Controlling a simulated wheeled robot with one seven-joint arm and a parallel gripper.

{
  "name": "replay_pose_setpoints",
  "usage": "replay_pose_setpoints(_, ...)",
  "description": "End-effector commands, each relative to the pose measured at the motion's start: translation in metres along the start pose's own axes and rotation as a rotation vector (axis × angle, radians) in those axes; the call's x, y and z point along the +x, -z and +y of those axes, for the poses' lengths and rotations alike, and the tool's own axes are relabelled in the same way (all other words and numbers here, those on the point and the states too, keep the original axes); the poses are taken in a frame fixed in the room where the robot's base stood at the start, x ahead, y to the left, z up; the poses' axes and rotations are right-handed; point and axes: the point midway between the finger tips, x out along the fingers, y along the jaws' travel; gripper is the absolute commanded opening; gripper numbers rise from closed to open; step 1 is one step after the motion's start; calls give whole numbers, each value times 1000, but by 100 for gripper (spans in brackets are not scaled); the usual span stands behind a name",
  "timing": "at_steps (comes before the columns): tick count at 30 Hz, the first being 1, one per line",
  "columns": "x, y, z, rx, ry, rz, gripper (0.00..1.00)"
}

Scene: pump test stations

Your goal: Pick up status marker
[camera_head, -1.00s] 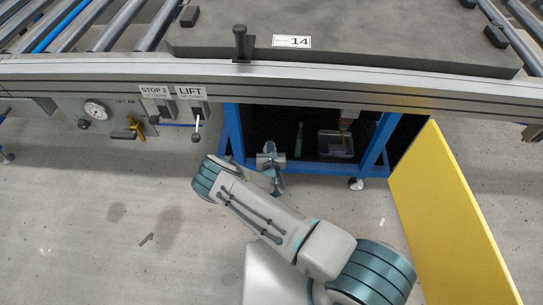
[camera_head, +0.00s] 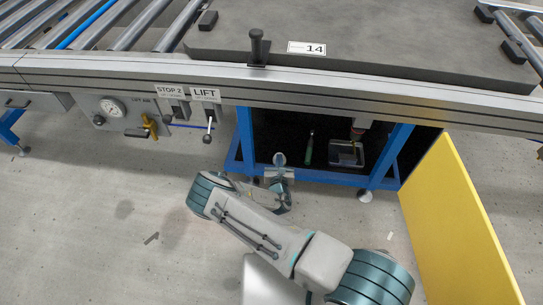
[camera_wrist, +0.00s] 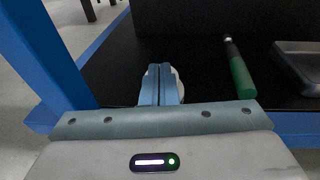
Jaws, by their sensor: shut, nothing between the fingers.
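My gripper (camera_head: 279,159) is at the front of the black bay under the conveyor, just right of the blue left leg. In the wrist view my gripper (camera_wrist: 160,68) has its two fingers pressed together with nothing held. A pale rounded thing (camera_wrist: 178,88) shows just behind the fingers and is mostly hidden by them; it may be the status marker, but I cannot tell. A green-handled tool (camera_wrist: 241,76) with a dark-and-metal end lies on the black bay floor to the right, apart from the fingers. The same green tool (camera_head: 308,149) shows in the head view.
A grey tray (camera_head: 346,154) stands right of the green tool. Blue legs (camera_head: 389,155) frame the bay, and a yellow panel (camera_head: 458,225) stands open at the right. Valves and a gauge (camera_head: 111,106) are on the left. The conveyor edge (camera_head: 330,90) runs above; open floor lies left.

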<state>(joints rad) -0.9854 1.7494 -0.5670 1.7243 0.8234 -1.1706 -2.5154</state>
Motion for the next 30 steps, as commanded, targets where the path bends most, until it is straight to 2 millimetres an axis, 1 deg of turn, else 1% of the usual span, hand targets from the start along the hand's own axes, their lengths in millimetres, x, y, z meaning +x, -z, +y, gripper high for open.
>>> replay_pose_setpoints(1, -11, 14, -2, -5, 3, 26, 0)
replay_pose_setpoints(6, -19, 14, -6, -3, 9, 25, 0)
replay_pose_setpoints(15, -20, 14, -4, -4, 6, 25, 0)
replay_pose_setpoints(17, -20, 12, -4, -4, 6, 25, 0)
replay_pose_setpoints(22, -22, -1, -2, -3, 4, 22, 0)
replay_pose_setpoints(30, -22, -3, -7, -3, 10, 19, 0)
